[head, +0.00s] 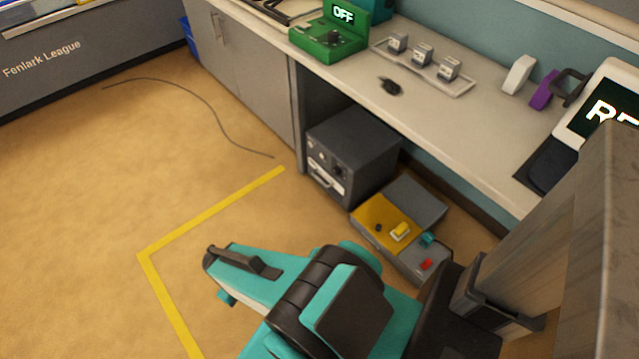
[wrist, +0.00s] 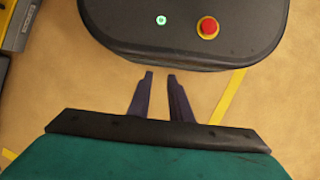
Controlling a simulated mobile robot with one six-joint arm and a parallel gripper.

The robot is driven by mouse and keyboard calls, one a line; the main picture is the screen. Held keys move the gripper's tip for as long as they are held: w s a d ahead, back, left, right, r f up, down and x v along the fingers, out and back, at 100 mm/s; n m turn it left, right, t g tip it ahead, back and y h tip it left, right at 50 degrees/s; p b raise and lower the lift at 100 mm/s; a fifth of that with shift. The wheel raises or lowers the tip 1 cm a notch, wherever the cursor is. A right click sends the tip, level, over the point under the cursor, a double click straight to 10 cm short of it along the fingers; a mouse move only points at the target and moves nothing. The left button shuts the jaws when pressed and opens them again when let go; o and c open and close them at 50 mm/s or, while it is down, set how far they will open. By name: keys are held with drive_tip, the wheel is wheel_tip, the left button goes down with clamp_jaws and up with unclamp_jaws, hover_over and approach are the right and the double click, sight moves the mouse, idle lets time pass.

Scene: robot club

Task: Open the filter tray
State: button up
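A dark grey box-shaped unit (head: 352,155) stands on the floor under the bench. Its front has knobs and, low down, a pale panel with a handle (head: 326,182), which looks like the filter tray. The panel appears flush with the front, so shut. My gripper's two dark fingers (wrist: 160,75) show in the wrist view, pointing down at the floor. They are apart with nothing between them. In the head view my teal arm is in front of the unit, well apart from it, and the fingertips cannot be made out. The wrist view does not show the unit's front.
A yellow and grey case (head: 385,222) with small coloured items sits right of the unit. The bench (head: 440,120) overhangs, carrying a green device (head: 328,40) and a tray of small blocks (head: 465,90). A cable (head: 215,110) lies on the floor. Floor inside the yellow tape (head: 200,218) is clear.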

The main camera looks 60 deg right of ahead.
drive_tip(key=w+d+f+t+h+b, duration=0.25)
drive_tip(key=w+d+f+b, duration=0.2)
drive_tip(key=d, duration=0.65)
drive_tip(key=w+d+f+t+h+b, duration=0.1)
drive_tip(key=w+d+f+t+b, duration=0.35)
drive_tip(key=d, duration=0.65)
drive_tip(key=w+d+f+t+h+b, duration=0.2)
drive_tip(key=w+d+f, duration=0.35)
drive_tip(key=d, duration=0.55)
drive_tip(key=n+t+h+b, duration=0.4)
drive_tip(key=t+b, duration=0.4)
drive_tip(key=b, duration=0.4)
approach(321, 181)
drive_tip(key=v, duration=0.2)
drive_tip(key=shift+s+a+r+y, duration=0.1)
drive_tip(key=shift+a+r+y, duration=0.05)
drive_tip(key=shift+a+y, duration=0.1)
drive_tip(key=shift+d, duration=0.1)
drive_tip(key=b+x, duration=0.1)
drive_tip(key=x, duration=0.3)
drive_tip(key=b+x, duration=0.1)
drive_tip(key=x, duration=0.3)
drive_tip(key=b+x, duration=0.1)
drive_tip(key=x, duration=0.3)
drive_tip(key=shift+d+f, duration=0.15)
drive_tip(key=shift+f, duration=0.2)
drive_tip(key=shift+x, duration=0.75)
